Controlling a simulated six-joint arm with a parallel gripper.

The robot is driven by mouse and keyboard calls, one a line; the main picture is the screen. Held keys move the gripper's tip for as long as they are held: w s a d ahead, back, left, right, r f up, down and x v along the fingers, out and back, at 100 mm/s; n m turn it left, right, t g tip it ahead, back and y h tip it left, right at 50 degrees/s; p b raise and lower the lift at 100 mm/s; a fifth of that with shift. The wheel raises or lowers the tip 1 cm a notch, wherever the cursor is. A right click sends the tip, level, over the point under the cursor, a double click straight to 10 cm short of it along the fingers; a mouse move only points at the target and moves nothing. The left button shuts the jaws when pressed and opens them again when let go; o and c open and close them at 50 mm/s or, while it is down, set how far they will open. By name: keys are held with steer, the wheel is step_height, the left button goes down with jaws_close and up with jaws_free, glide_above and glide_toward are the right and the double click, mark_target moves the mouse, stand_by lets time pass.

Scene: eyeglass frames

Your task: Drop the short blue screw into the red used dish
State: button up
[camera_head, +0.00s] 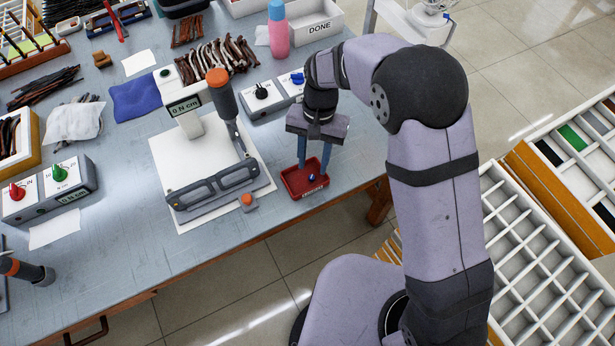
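The red dish (293,183) sits near the front edge of the table, with lettering on its front wall that is too small to read surely. My gripper (312,170) points down over the dish. Its two blue fingers stand apart with a gap between them, so it is open. A small blue piece (312,178), which looks like the short blue screw, shows inside the dish outline just below and between the fingertips. I cannot tell whether it rests on the dish floor or is just above it.
Control boxes (262,100) stand behind. A white DONE bin (318,22) and a pink-blue bottle (277,35) are farther back.

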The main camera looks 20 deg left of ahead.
steer(key=shift+b+v, duration=0.3)
steer(key=shift+v, duration=2)
steer(key=f+n, duration=0.1)
steer(key=s+d+f+n, duration=0.1)
steer(key=f+n, duration=0.1)
steer(key=d+f+n, duration=0.1)
steer(key=shift+s+d+f+t, duration=0.2)
steer(key=shift+t, duration=0.1)
steer(key=shift+s+d+f+n+h, duration=0.15)
steer(key=shift+s+d+f+n, duration=0.15)
steer(key=shift+s+d, duration=0.25)
steer(key=shift+s+d+f+n+h, duration=0.15)
steer(key=shift+s+d+f+n, duration=0.15)
steer(key=shift+s+d, duration=0.3)
steer(key=s+d+r+m+p, duration=0.1)
steer(key=s+d+r, duration=0.3)
steer(key=d, duration=0.5)
steer(key=s+d+r+m, duration=0.1)
steer(key=s+d, duration=0.5)
steer(key=d, duration=0.2)
steer(key=w+d+r+m+t+p, duration=0.1)
steer(key=w+d+r+m, duration=0.2)
steer(key=d+r, duration=0.1)
steer(key=shift+d+t, duration=0.4)
steer(key=shift+d, duration=0.2)
